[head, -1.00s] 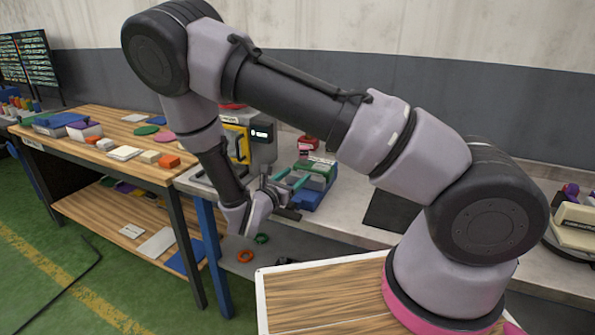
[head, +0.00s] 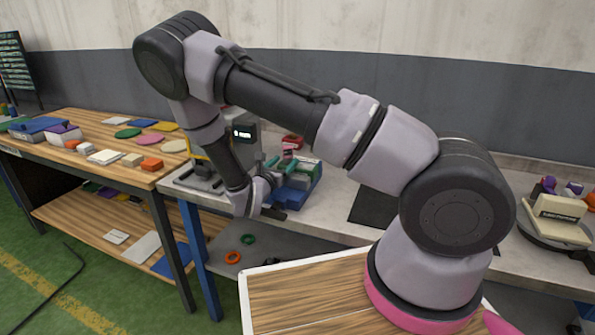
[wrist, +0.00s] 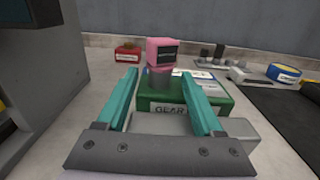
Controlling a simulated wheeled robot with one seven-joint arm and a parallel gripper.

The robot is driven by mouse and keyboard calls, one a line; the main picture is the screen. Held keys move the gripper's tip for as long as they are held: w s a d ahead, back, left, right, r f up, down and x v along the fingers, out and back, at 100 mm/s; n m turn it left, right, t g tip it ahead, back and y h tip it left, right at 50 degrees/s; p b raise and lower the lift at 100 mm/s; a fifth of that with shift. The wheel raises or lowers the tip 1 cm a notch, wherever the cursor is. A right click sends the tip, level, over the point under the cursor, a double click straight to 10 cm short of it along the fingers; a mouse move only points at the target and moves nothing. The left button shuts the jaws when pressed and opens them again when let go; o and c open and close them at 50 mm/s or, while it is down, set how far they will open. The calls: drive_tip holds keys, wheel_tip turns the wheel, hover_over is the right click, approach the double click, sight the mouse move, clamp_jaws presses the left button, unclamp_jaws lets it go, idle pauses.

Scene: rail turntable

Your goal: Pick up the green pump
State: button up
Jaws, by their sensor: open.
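The green pump (wrist: 172,106) sits on the bench in the middle of the wrist view. It is a green block with a label reading "GEAR" on its near face; the rest of the label is hidden. In the head view it shows as a green top (head: 310,167) on or by a blue block (head: 296,194). My gripper (wrist: 159,77) is open, its teal fingers spread left and right over the pump's near part in the wrist view. I cannot tell whether they touch it. In the head view my gripper (head: 278,165) is just left of the pump, partly hidden.
A pink-topped device (wrist: 162,54) stands at or behind the pump, between the fingers. A grey machine (wrist: 40,90) rises close on the left. A red box (wrist: 127,54) is behind. A dark mat (wrist: 285,100) lies right. The wooden table (head: 90,170) stands left.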

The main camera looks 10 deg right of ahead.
drive_tip(key=shift+w+d, duration=0.2)
drive_tip(key=shift+w, duration=0.1)
clamp_jaws()
idle(1.2)
